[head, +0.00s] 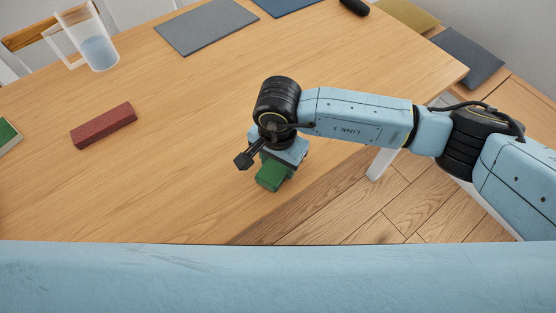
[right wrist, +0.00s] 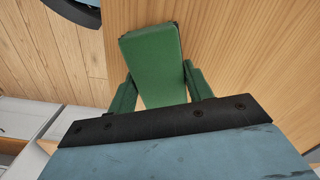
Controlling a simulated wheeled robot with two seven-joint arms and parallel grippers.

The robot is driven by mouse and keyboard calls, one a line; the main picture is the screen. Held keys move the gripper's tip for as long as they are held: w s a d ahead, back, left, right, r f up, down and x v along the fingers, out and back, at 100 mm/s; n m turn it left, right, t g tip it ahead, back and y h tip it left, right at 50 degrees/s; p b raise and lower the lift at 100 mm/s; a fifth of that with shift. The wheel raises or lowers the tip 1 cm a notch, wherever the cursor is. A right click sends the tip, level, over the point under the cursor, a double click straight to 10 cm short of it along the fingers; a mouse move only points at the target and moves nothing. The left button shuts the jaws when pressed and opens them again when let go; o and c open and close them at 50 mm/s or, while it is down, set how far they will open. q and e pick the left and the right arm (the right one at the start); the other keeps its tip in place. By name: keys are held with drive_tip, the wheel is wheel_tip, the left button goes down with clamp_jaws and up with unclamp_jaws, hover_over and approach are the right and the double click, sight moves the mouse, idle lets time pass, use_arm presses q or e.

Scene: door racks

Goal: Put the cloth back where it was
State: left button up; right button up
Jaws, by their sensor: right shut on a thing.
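My right gripper (head: 274,165) is low over the near edge of the wooden table, pointing down. It is shut on a green block-like thing (head: 270,176), whose lower end sticks out below the fingers. In the right wrist view the green thing (right wrist: 152,58) lies between the two fingers (right wrist: 158,85), with the wood top behind it. I cannot tell whether it touches the table. A grey cloth-like flat rectangle (head: 207,27) lies at the back of the table; I cannot tell which thing is the task's cloth. My left gripper is not in view.
A dark red block (head: 103,125) lies on the left of the table (head: 190,150). A green-covered thing (head: 8,135) is at the left edge. A glass jug (head: 96,48) stands back left. A blue flat piece (head: 282,4) and a black object (head: 355,6) are at the back.

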drive_tip(key=shift+f, duration=0.1)
drive_tip(key=o, duration=0.7)
drive_tip(key=shift+c, duration=0.2)
drive_tip(key=shift+o, duration=1.1)
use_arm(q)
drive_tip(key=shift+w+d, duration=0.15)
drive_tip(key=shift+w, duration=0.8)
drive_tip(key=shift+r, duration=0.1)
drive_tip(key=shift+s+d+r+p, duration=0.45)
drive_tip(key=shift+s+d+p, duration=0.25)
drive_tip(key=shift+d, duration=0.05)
use_arm(e)
wheel_tip(320, 180, up, 12)
